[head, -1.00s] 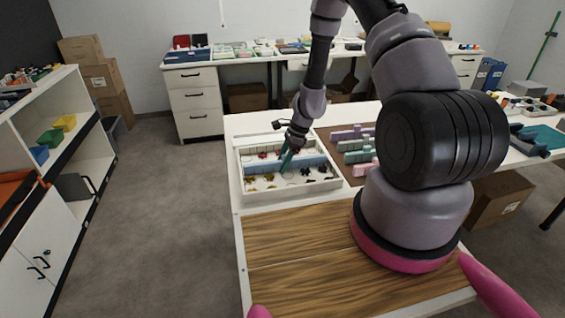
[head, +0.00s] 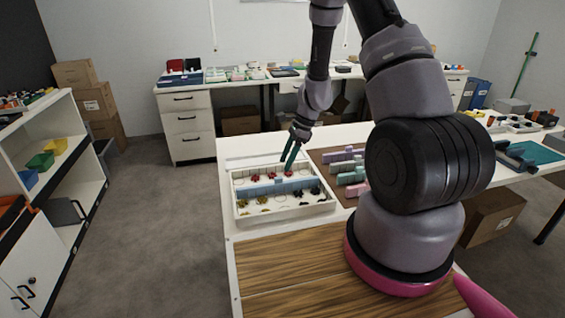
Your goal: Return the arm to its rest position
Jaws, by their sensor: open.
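My gripper (head: 290,157) has two dark green fingers and is seen in the head view. It hangs from my arm, over the far part of a white compartment tray (head: 285,211) on the white table. The fingers are apart and point down. I see nothing held between them. The tray holds small red, yellow and dark pieces, with a blue-grey strip across its middle. My arm rises from a pink-ringed base at the right and bends above the table.
A brown mat (head: 322,155) with pink, green and lilac blocks (head: 350,177) lies right of the tray. Wooden boards (head: 290,262) cover the near table. A white shelf (head: 75,130) stands left, with open grey floor (head: 150,220) between. A desk (head: 188,133) stands behind.

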